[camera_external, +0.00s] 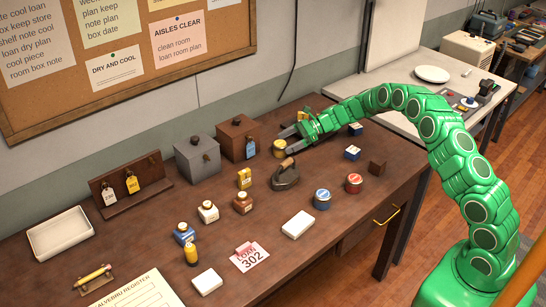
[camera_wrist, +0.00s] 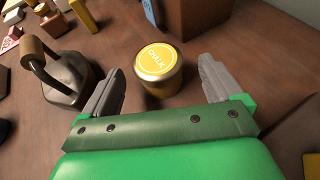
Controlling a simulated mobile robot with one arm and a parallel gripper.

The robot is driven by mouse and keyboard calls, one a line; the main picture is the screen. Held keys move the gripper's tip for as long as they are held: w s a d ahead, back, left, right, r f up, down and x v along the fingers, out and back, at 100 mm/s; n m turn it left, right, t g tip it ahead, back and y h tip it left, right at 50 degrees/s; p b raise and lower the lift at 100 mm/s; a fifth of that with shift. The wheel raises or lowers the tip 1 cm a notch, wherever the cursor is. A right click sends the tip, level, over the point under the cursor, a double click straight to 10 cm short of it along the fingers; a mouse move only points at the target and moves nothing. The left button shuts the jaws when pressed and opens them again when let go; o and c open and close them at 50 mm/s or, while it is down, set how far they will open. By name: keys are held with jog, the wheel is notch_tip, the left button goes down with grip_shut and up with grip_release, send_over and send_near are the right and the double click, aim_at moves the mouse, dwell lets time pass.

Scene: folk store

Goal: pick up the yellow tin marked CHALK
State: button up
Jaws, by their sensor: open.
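The yellow tin marked CHALK (camera_wrist: 158,67) stands upright on the brown table, its yellow lid with white lettering facing up in the wrist view. In the external view the tin (camera_external: 279,148) stands by the fingertips, just beyond the flat iron. My gripper (camera_wrist: 160,85) is open, with one grey finger on each side of the tin's near part and a gap on both sides. In the external view my green gripper (camera_external: 287,140) reaches in low from the right. Nothing is held.
A dark flat iron (camera_wrist: 66,75) with a wooden handle stands close to the left finger; it also shows in the external view (camera_external: 286,176). A brown box (camera_external: 237,138) with a blue tag stands behind the tin. Blue and red tins (camera_external: 322,198) stand nearer the table's front.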

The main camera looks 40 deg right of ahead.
aim_at(276, 148)
jog(key=shift+x, duration=2.8)
jog(key=shift+c, duration=0.4)
jog(key=c, duration=1)
